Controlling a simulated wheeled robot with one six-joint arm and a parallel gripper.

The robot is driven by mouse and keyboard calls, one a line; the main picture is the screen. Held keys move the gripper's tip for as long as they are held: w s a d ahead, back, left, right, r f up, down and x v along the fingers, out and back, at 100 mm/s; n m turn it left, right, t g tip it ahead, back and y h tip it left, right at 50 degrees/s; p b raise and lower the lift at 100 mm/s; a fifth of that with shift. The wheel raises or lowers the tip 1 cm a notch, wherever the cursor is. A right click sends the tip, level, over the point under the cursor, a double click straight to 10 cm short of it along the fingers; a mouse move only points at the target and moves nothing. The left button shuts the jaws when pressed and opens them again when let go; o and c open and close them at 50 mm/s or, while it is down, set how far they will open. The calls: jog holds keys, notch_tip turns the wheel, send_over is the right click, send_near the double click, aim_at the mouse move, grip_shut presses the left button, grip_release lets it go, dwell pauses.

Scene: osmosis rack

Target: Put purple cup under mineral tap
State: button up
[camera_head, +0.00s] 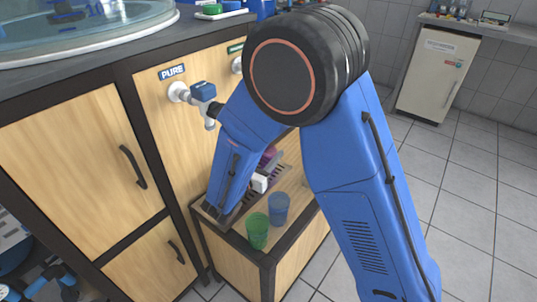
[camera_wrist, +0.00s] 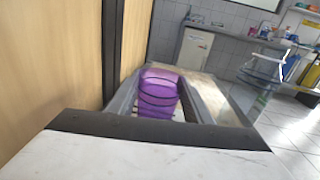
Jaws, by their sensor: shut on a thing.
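The purple cup (camera_wrist: 158,92) sits between the two fingers of my gripper (camera_wrist: 165,100) in the wrist view, and the gripper is shut on it. In the head view only a small part of the purple cup (camera_head: 268,156) shows behind my arm, near the wooden front and above the low shelf. A tap (camera_head: 238,65) under a green label (camera_head: 236,47) is mostly hidden by my arm; the label's text is too covered to read. The tap marked PURE (camera_head: 204,93) is to its left.
A green cup (camera_head: 257,231) and a blue cup (camera_head: 279,207) stand on the low shelf, near its front edge. A slotted drip grate (camera_head: 225,216) lies along the cabinet side, partly hidden by my arm. The tiled floor (camera_head: 470,190) to the right is clear.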

jog(key=o, duration=1)
jog(key=shift+f, duration=0.1)
jog(key=shift+s+a, duration=0.1)
jog(key=shift+s, duration=0.05)
jog(key=v, duration=1.1)
jog(key=shift+s+a, duration=0.2)
jog(key=shift+s, duration=0.1)
